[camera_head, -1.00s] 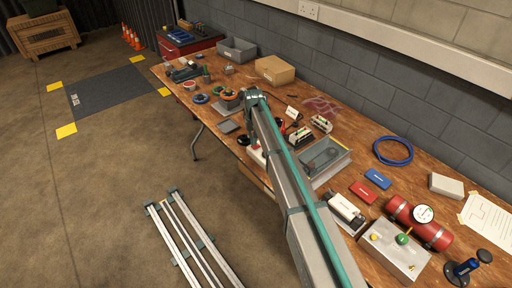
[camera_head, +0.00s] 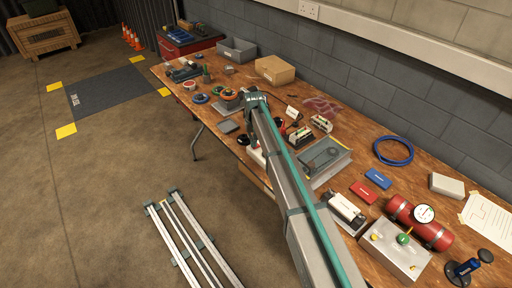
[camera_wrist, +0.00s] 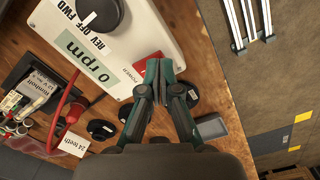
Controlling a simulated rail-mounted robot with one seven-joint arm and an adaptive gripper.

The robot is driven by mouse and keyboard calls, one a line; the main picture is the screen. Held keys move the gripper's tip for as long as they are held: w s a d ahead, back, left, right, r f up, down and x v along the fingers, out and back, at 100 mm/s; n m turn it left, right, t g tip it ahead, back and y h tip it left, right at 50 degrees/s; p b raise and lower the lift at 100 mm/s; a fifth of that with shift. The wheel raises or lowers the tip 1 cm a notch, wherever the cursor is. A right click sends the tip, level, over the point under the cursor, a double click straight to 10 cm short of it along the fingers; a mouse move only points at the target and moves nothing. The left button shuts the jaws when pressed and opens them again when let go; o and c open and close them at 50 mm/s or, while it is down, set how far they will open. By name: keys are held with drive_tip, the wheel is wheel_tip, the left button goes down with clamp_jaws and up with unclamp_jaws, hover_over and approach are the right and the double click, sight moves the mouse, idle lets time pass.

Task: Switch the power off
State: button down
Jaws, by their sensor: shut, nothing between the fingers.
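In the wrist view a white control box (camera_wrist: 150,35) lies at the top. It carries a black rotary knob (camera_wrist: 98,12) marked REV OFF FWD and a display (camera_wrist: 84,72) reading 0 rpm. A small POWER label (camera_wrist: 132,72) is near the box's lower edge. My gripper (camera_wrist: 160,68) is shut and empty, its tips over the box's edge just right of that label. They hide whatever sits there; I cannot tell if they touch it. In the head view a bit of the white box (camera_head: 256,157) shows beside my arm, which hides most of the gripper.
A red cable (camera_wrist: 62,108) runs from the box. Several black discs (camera_wrist: 102,129) and a grey tile (camera_wrist: 211,127) lie near the gripper. A grey tray (camera_head: 325,160), a blue hose ring (camera_head: 393,151) and a red cylinder (camera_head: 420,225) crowd the bench. The floor at left is mostly clear.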

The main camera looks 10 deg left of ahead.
drive_tip(key=shift+f, duration=0.6)
drive_tip(key=shift+r, duration=0.15)
drive_tip(key=shift+r+p, duration=1.25)
drive_tip(key=shift+r, duration=2.15)
